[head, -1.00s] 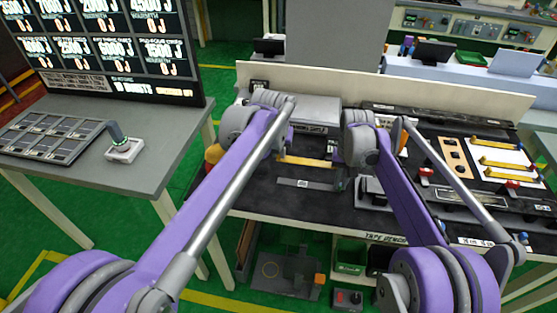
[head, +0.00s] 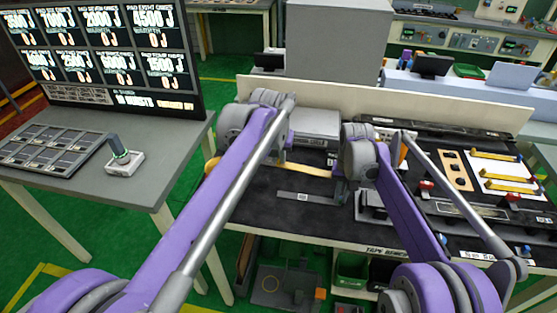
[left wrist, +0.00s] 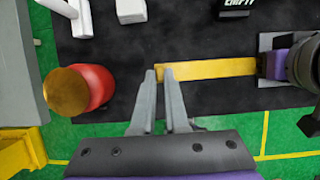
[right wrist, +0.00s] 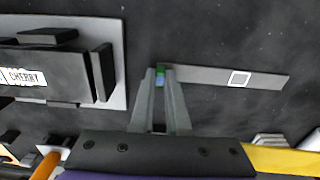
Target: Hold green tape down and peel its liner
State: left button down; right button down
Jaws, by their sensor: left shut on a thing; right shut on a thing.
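A yellow strip (left wrist: 215,69) runs between my two grippers in the left wrist view. Its left end is between the fingertips of my left gripper (left wrist: 158,73), which is shut on it. In the head view the strip (head: 308,170) bows slightly. My right gripper (right wrist: 157,74) is shut on a small piece with green and blue (right wrist: 160,75) showing between its fingertips. That piece is at the left end of a flat grey strip (right wrist: 265,80) with a white square mark. Most of the green piece is hidden by the fingers. In the head view both fingertips are largely hidden by my arms.
A red cylinder with a gold top (left wrist: 85,90) stands left of my left gripper. A dark block labelled CHERRY (right wrist: 85,75) is left of my right gripper. A white board with yellow strips (head: 500,170) lies at the right of the bench. Bare black mat (head: 260,215) lies in front.

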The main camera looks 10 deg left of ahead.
pick_arm(q)
jog(key=shift+r, duration=1.45)
pick_arm(e)
jog(key=c, duration=0.8)
grip_release()
jog(key=shift+c, duration=0.2)
notch_tip(320, 180, up, 12)
pick_arm(q)
jog(key=shift+d, duration=0.1)
